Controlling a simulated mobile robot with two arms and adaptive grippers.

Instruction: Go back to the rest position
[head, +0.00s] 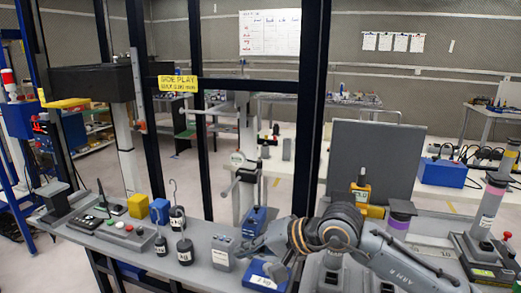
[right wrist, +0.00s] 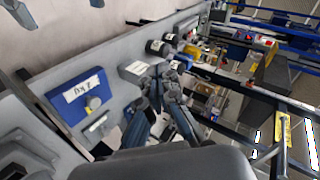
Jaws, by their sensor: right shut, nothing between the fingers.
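My right arm comes in from the right in the head view, above the bench. Its gripper (head: 264,250) points left over the bench's front part, near a blue labelled block (head: 262,276) and a grey box (head: 222,252). The right gripper also shows in the right wrist view (right wrist: 158,90), its dark fingers shut with nothing held. There the blue block (right wrist: 80,97) lies to the left of the fingers, apart from them. My left gripper is in neither view.
The narrow bench (head: 205,272) holds black weights (head: 185,251), a yellow cube (head: 138,206), a blue cube (head: 159,211) and a button box (head: 126,233). Dark posts (head: 312,100) rise behind it. A grey panel (head: 372,150) and a purple-banded cylinder (head: 400,216) stand right.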

